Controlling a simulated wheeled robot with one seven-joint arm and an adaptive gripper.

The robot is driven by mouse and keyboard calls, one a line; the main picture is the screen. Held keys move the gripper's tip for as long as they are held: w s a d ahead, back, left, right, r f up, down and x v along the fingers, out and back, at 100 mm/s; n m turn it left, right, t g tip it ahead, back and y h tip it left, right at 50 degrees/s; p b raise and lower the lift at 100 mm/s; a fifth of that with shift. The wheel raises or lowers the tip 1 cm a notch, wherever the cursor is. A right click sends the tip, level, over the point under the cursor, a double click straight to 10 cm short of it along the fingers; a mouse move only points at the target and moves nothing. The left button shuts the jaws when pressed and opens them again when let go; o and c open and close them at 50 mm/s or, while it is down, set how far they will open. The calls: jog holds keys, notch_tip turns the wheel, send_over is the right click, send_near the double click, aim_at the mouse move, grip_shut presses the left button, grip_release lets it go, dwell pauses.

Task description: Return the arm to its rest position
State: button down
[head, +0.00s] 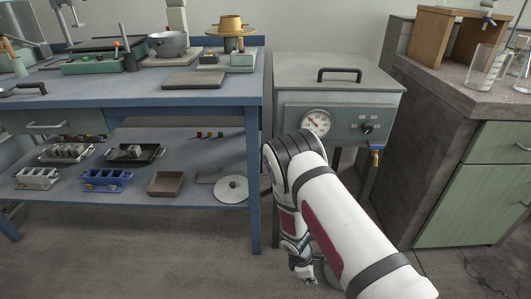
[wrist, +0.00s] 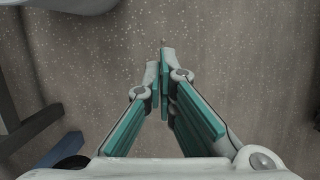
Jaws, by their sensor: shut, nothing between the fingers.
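My arm is in the lower middle of the head view, bent with its forearm pointing down. My gripper (head: 304,276) hangs low over the floor, in front of the gap beside the blue bench, and is small and partly hidden by the arm there. In the wrist view my gripper (wrist: 163,70) shows its teal-padded fingers closed together at the tips. Nothing is between them. Below the fingers is only speckled concrete floor (wrist: 240,50).
The blue workbench (head: 150,95) with a loaded lower shelf (head: 200,180) stands left. A grey metal box with a gauge (head: 335,75) stands behind my arm. A concrete counter (head: 440,85) with green drawers (head: 480,195) is at right. The floor at front left (head: 130,260) is clear.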

notch_tip(320, 180, up, 31)
jog(key=w+d+m, duration=0.3)
jog(key=m, duration=0.4)
jog(key=s+d+r+m+y, duration=0.2)
jog(key=s+r+m, duration=0.5)
jog(key=s+r, duration=1.35)
jog(key=s+a+r+m+y, duration=0.1)
jog(key=s+r+m, duration=0.3)
jog(key=s, duration=1.1)
notch_tip(320, 180, up, 37)
jog(key=n+t+p, duration=0.1)
jog(key=t+p, duration=0.3)
jog(key=p, duration=3)
jog(key=shift+p, duration=0.35)
jog(key=shift+s+d, duration=0.1)
